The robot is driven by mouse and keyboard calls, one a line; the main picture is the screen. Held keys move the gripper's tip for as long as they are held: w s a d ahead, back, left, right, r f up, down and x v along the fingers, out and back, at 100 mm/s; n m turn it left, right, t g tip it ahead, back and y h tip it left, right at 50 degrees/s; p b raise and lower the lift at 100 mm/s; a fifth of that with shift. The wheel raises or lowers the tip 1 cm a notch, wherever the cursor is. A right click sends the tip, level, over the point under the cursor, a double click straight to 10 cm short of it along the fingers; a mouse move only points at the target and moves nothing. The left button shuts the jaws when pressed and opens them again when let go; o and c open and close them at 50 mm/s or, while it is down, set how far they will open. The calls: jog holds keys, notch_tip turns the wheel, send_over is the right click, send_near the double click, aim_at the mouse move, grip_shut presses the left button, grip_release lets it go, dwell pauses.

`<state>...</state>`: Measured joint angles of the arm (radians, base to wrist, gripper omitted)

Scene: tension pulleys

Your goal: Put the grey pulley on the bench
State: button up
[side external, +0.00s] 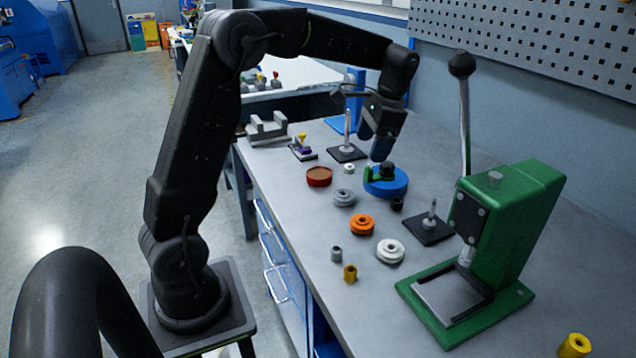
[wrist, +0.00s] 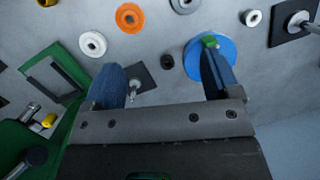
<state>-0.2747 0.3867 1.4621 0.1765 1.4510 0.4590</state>
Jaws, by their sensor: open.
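The grey pulley (side external: 343,197) lies flat on the bench top (side external: 310,225), between a red-brown round part and an orange pulley. In the wrist view, a grey pulley (wrist: 184,4) is cut off by the top edge. My gripper (side external: 375,146) is above the bench, over the far side of a blue disc (side external: 400,188), with its fingers pointing down. In the wrist view my gripper (wrist: 172,76) has its two blue fingers wide apart with nothing held between them. The grey pulley is apart from the fingers.
A green lever press (side external: 510,230) stands at the right. Spindle stands (side external: 430,228) rise near the press and behind the blue disc. The orange pulley (side external: 361,224), white pulley (side external: 390,251) and small bushings lie around. A grey block (side external: 267,130) sits at the far left edge.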

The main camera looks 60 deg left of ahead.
jog(key=s+d+r+n+t, duration=0.1)
jog(key=s+d+r+t, duration=0.35)
jog(key=s+d, duration=0.55)
jog(key=s+d+f+t, duration=0.1)
jog(key=s+d, duration=0.1)
jog(key=s, duration=0.4)
jog(key=s+d+f+n+t+h, duration=0.1)
jog(key=s+d+t, duration=0.1)
jog(key=s, duration=0.4)
jog(key=shift+d+f+n, duration=0.15)
jog(key=shift+d+n, duration=0.15)
jog(key=shift+d, duration=0.15)
